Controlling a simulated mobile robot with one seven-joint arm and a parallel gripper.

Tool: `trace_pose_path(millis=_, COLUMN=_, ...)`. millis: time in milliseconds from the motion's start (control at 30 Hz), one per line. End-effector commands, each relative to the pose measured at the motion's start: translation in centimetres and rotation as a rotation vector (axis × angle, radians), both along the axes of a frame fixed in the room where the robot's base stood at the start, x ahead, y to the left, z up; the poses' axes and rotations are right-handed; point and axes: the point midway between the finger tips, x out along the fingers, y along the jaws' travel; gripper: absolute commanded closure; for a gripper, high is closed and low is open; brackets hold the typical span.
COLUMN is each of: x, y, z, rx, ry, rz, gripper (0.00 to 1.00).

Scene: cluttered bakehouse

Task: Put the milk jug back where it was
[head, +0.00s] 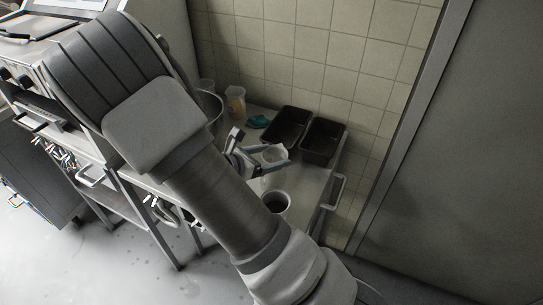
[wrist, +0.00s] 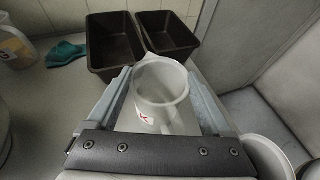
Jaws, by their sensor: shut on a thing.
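A white milk jug (wrist: 162,84) with a red mark on its side is between the fingers of my gripper (wrist: 166,88) in the wrist view. The gripper is shut on it. The jug looks upright, with its open top towards the camera. In the head view the jug (head: 273,154) and my gripper (head: 268,160) are over the table (head: 307,183), in front of two dark bins. I cannot tell whether the jug's base touches the table.
Two dark bins (head: 287,111) (head: 305,155) stand against the tiled wall. A teal cloth (head: 258,121) and a labelled container (head: 236,103) are to their left. A white pot (head: 274,203) stands nearer the front. A grey panel is at the right.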

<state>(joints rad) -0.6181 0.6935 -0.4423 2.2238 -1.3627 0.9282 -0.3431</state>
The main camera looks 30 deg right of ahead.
Motion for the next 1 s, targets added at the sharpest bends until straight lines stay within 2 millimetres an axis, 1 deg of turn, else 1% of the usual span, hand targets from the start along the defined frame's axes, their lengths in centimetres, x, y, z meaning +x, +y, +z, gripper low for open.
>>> trace_pose_path(millis=167, x=0.0, y=0.0, z=0.1, rx=0.0, ry=0.0, rz=0.001, gripper=1.0)
trace_pose_path(millis=300, x=0.0, y=0.0, z=-0.4, rx=0.0, ry=0.0, rz=0.001, gripper=1.0)
trace_pose_path(millis=333, x=0.0, y=0.0, z=-0.3, rx=0.0, ry=0.0, rz=0.001, gripper=0.12)
trace_pose_path(millis=400, x=0.0, y=0.0, z=-0.2, rx=0.0, ry=0.0, rz=0.001, gripper=0.0)
trace_pose_path(millis=633, x=0.0, y=0.0, z=-0.2, rx=0.0, ry=0.0, rz=0.001, gripper=0.0)
trace_pose_path(millis=733, x=0.0, y=0.0, z=0.3, rx=0.0, ry=0.0, rz=0.001, gripper=0.0)
trace_pose_path(millis=867, x=-0.3, y=1.7, z=0.9, rx=0.002, ry=-0.003, rz=0.005, gripper=0.0)
trace_pose_path(millis=1000, x=-1.1, y=4.5, z=2.1, rx=0.002, ry=-0.003, rz=0.006, gripper=0.0)
